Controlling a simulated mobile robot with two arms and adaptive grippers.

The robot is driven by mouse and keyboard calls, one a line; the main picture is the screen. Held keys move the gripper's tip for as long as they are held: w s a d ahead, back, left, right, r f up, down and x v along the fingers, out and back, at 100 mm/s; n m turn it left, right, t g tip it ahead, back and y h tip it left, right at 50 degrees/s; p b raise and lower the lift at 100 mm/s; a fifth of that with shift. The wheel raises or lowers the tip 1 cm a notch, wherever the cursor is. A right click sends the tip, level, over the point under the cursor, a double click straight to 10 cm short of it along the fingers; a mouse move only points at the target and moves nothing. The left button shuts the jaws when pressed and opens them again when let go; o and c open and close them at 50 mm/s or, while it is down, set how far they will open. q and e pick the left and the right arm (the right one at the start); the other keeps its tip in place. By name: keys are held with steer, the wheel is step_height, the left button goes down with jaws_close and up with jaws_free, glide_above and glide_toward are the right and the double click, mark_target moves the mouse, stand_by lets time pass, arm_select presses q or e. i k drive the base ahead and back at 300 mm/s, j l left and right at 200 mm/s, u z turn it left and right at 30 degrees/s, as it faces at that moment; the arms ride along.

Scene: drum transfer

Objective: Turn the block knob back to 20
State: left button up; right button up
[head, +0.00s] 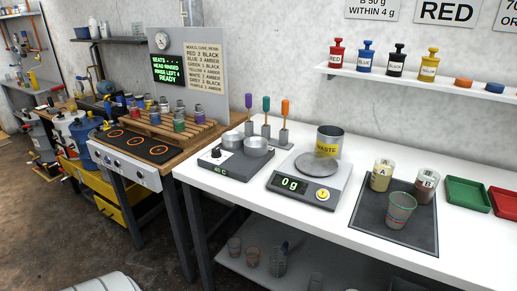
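The block (232,167) is a dark grey box on the white bench, left of the scale. Two metal cups (255,145) sit on its top. Its knob (215,153) is a small dark dial with a white mark on the left part of the top. A small green display (219,171) on its front seems to read 40 C, but the digits are tiny. The knob's exact setting is too small to read. Neither of my grippers shows in the head view.
A scale (311,182) reading 0 g stands right of the block, with a waste can (329,141) behind it. Colored-handled tools stand in a holder (283,137) behind the block. A dark tray (420,240) holds several cups. A hotplate unit (130,165) stands left, past a gap.

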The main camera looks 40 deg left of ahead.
mark_target(215, 153)
steer(key=j+u, duration=0.2)
steer(key=u, duration=1.3)
